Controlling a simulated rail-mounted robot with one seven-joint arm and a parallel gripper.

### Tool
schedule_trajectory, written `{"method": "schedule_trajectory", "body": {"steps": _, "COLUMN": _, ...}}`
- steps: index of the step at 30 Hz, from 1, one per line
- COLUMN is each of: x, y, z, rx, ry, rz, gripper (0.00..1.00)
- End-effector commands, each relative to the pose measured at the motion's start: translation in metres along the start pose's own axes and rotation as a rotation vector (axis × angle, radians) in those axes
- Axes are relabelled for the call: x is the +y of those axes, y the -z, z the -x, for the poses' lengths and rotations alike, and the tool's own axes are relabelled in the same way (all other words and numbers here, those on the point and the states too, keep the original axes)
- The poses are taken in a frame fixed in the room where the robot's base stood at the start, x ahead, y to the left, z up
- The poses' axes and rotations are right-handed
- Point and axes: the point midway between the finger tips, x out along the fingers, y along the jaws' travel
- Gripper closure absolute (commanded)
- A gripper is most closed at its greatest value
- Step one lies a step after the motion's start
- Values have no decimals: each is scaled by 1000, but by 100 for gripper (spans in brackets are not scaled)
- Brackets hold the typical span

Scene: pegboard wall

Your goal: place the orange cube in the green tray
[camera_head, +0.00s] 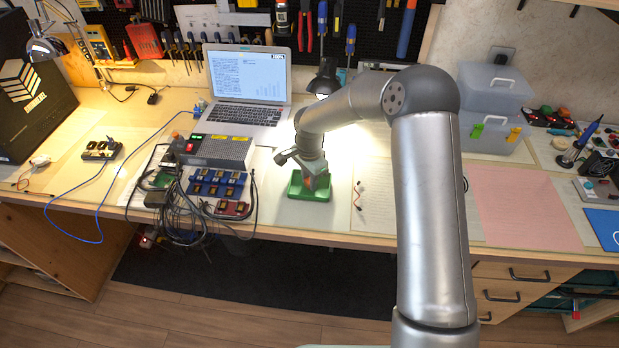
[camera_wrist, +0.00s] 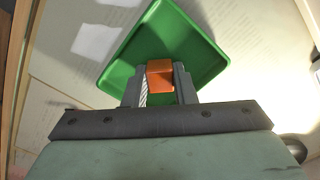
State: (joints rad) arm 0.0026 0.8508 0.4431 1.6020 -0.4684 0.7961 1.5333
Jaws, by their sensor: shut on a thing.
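The green tray (camera_head: 296,189) lies on the workbench near its front edge in the head view, and it fills the upper middle of the wrist view (camera_wrist: 205,62). The orange cube (camera_wrist: 160,74) is between the two fingers of my gripper (camera_wrist: 160,86) in the wrist view, with the tray behind it. My gripper is shut on the cube and is over the tray; it also shows in the head view (camera_head: 314,184). I cannot tell whether the cube touches the tray floor. In the head view the gripper and wrist mostly hide the cube.
A laptop (camera_head: 246,85) stands behind the tray. A grey power unit (camera_head: 220,152), blue modules (camera_head: 216,183) and dark cables crowd the left side. A thin small wire (camera_head: 357,195) lies right of the tray. A pink sheet (camera_head: 525,208) lies clear farther right.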

Motion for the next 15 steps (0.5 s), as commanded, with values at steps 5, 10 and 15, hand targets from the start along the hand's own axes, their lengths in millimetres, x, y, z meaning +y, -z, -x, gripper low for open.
{"method": "schedule_trajectory", "body": {"steps": 5, "x": 0, "y": 0, "z": -3, "rx": 0, "ry": 0, "rz": 0, "gripper": 97}}
{"method": "schedule_trajectory", "body": {"steps": 10, "x": 0, "y": 0, "z": -3, "rx": -1, "ry": 0, "rz": 0, "gripper": 54}}
{"method": "schedule_trajectory", "body": {"steps": 15, "x": 0, "y": 0, "z": -3, "rx": -1, "ry": 0, "rz": 0, "gripper": 54}}
